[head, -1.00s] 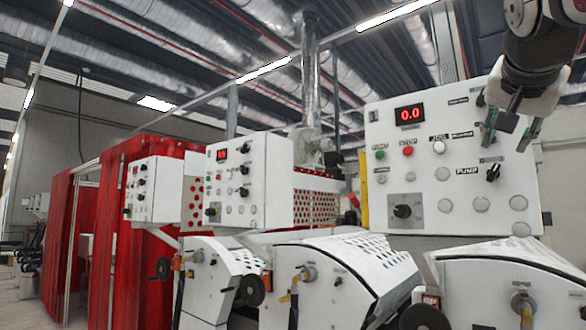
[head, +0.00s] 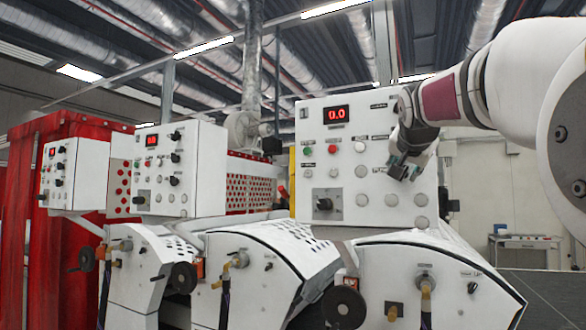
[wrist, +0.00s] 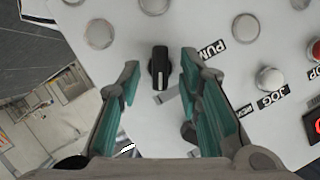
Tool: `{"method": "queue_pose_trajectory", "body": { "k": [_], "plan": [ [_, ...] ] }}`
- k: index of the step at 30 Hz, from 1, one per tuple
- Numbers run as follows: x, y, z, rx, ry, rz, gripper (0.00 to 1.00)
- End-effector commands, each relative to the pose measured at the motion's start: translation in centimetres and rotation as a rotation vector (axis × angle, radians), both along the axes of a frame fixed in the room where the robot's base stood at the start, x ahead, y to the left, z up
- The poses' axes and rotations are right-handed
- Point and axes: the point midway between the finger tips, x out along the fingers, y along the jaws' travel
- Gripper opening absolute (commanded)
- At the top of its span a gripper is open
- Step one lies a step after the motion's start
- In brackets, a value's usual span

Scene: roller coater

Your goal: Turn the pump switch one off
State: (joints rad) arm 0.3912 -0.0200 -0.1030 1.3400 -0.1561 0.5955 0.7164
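The pump switch, a black knob (wrist: 159,68) with a white mark, sits on the white control panel (head: 312,170) beside the "PUMP" label (wrist: 213,48). In the wrist view its bar runs nearly up and down the picture. My gripper (head: 404,170) is at the right part of the panel, in front of the switch, which it hides in the head view. In the wrist view its two teal-padded fingers are open, one on each side of the knob, with gaps on both sides. I cannot tell whether the fingertips reach past the knob's face.
The panel has a red 0.0 display (head: 337,113), a green button (head: 308,151), a red button (head: 332,149) and a larger black knob (head: 324,204). White machine covers (head: 410,262) jut out below. More white panels (head: 180,170) and red curtains (head: 25,200) stand left.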

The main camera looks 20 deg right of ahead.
Motion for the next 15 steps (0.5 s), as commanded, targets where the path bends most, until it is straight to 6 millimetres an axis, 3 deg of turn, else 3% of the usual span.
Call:
{"method": "queue_pose_trajectory", "body": {
  "k": [10,15],
  "plan": [
    [0.34,-0.21,-0.14,0.0,-0.001,0.001,0.33],
    [0.32,-0.2,-0.13,0.0,0.0,0.0,0.0]
  ]
}}
